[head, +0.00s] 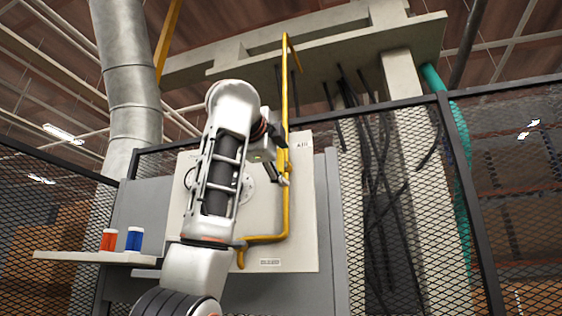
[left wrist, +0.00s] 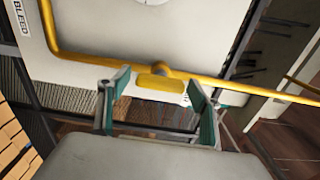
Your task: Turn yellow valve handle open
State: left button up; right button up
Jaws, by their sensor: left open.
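The yellow valve handle (left wrist: 160,83) shows in the left wrist view as a short flat bar at a round fitting on the yellow pipe (left wrist: 95,60). My left gripper (left wrist: 157,92) is open, with one finger to each side of the handle. I cannot tell whether the fingers touch it. In the head view my left gripper (head: 278,174) is at the vertical run of the yellow pipe (head: 286,215), in front of the pale panel (head: 304,240). There the gripper largely hides the handle. My right gripper is not in view.
A shelf (head: 75,256) at the left bears a red cylinder (head: 108,240) and a blue cylinder (head: 134,239). Dark mesh fencing (head: 520,190) stands at both sides. Black cables (head: 372,170) hang right of the panel. The pipe bends left near the panel's bottom.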

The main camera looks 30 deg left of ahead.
pick_arm(q)
jog(key=shift+s, duration=0.1)
jog(key=v, duration=1.2)
jog(key=shift+d, duration=0.1)
